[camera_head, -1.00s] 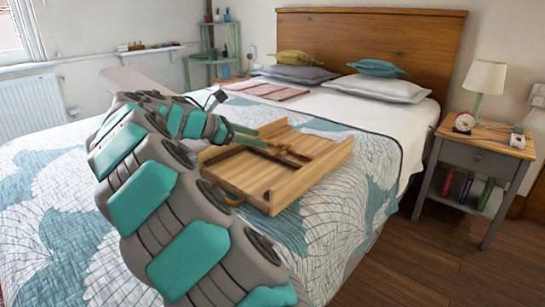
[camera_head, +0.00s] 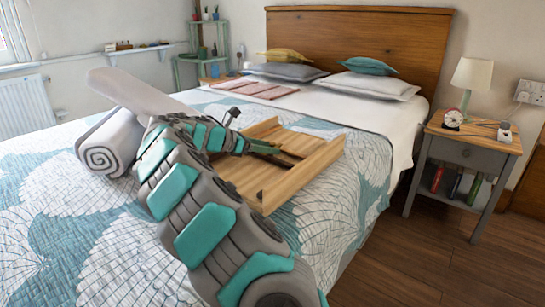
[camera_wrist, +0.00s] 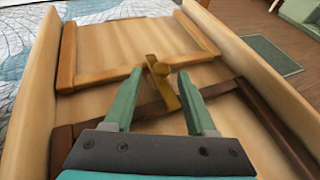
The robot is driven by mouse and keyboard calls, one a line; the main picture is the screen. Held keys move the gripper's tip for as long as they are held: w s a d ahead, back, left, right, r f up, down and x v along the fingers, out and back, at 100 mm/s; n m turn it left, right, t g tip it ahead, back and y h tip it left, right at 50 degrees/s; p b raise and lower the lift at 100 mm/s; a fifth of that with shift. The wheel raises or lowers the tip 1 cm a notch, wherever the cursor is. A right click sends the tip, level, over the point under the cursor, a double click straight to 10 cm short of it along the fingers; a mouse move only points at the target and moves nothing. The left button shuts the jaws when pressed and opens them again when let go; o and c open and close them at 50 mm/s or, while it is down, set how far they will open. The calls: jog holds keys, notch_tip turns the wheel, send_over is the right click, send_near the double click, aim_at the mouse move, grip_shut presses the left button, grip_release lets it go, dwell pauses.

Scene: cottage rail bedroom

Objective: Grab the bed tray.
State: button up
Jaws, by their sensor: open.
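The wooden bed tray (camera_head: 309,168) lies on the bed, with raised side walls and folded leg frames on its face. It fills most of the wrist view (camera_wrist: 110,40), its side walls running along both sides. My gripper (camera_wrist: 158,100) is open over the tray's face. Its two green fingers point at a small brass-coloured latch (camera_wrist: 163,86) at the middle, which shows between and just beyond the fingertips. I cannot tell whether the fingers touch it.
The bed (camera_head: 110,255) has a patterned quilt. A rolled grey blanket (camera_head: 108,150) lies left of my arm. Pillows (camera_head: 370,85) and a folded pink cloth (camera_head: 258,89) lie toward the headboard. A nightstand (camera_head: 463,152) with lamp and clock stands right; wooden floor (camera_head: 410,260) is clear before it.

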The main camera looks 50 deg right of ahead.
jog(key=shift+d+f, duration=0.1)
jog(key=shift+d, duration=0.15)
jog(key=shift+c, duration=0.3)
grip_shut()
dwell(1.0)
